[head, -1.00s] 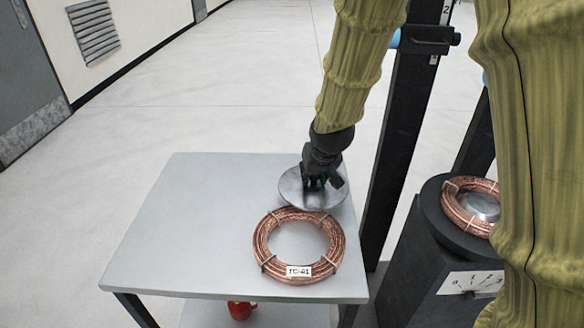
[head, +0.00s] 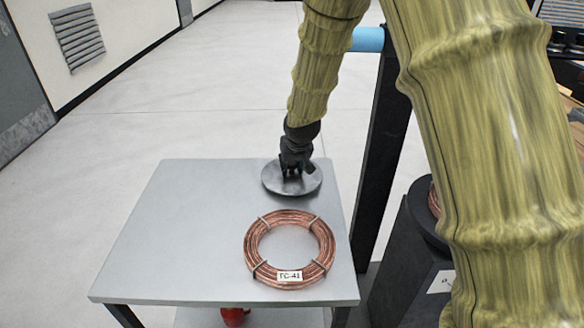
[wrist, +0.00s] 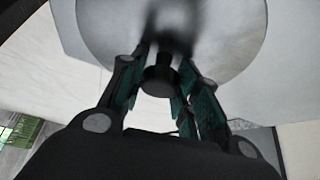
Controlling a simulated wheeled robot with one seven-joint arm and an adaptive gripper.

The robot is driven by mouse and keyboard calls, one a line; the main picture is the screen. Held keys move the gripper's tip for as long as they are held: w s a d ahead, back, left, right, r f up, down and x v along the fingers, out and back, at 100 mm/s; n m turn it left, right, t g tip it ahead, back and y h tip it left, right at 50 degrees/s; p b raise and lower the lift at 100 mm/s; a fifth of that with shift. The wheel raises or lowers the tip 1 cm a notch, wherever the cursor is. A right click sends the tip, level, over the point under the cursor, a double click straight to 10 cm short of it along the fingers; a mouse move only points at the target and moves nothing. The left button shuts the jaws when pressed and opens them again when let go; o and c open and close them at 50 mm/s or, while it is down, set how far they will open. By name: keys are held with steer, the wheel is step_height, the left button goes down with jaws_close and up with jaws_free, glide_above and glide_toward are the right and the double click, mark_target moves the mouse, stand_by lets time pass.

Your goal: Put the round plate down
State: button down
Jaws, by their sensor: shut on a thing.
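The round plate (head: 309,186) is a flat grey metal disc at the back right of the grey table (head: 180,230). My gripper (head: 293,172) is above its middle. In the wrist view my gripper (wrist: 161,85) is shut on a dark knob (wrist: 160,80) at the centre of the plate (wrist: 195,22). The plate looks level and close to the tabletop; I cannot tell whether it touches it. A copper tube coil (head: 324,248) with a white tag lies flat on the table, in front of the plate and apart from it.
A dark pedestal (head: 400,280) stands right of the table, with part of another copper coil (head: 433,199) on top, mostly hidden by my arm. A dark post (head: 379,150) rises beside the table. Something red (head: 234,316) is beneath the table. The table's left half is clear.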

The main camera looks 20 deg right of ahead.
steer(key=shift+f, duration=0.6)
steer(key=shift+f, duration=0.15)
steer(key=c, duration=1.1)
jaws_free()
steer(key=shift+o, duration=0.2)
steer(key=v, duration=1.2)
